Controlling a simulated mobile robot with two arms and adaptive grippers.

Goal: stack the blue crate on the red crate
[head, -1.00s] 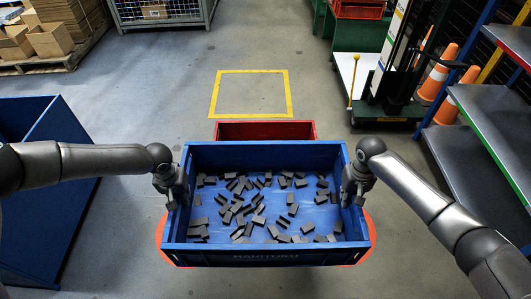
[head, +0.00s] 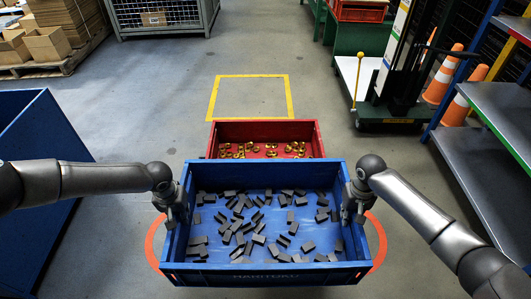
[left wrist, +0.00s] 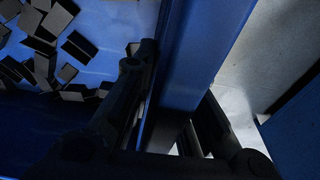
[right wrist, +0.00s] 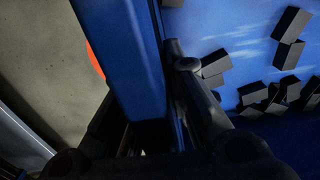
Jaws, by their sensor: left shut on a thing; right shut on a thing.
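The blue crate (head: 265,170) is held in front of me between my two arms, with many dark grey stamped parts lying in it. My left gripper (head: 176,212) is shut on its left wall, which also shows between the fingers in the left wrist view (left wrist: 190,60). My right gripper (head: 352,207) is shut on its right wall, seen in the right wrist view (right wrist: 120,50). The red crate (head: 265,130) stands just beyond the blue crate and holds several brass-coloured parts. The blue crate's far wall hides the red crate's near part.
A yellow floor square (head: 249,97) lies empty behind the red crate. A large blue container (head: 40,170) stands at the left. A grey shelf (head: 470,155) and orange cones (head: 440,78) are at the right. A pallet truck (head: 388,110) stands at the back right.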

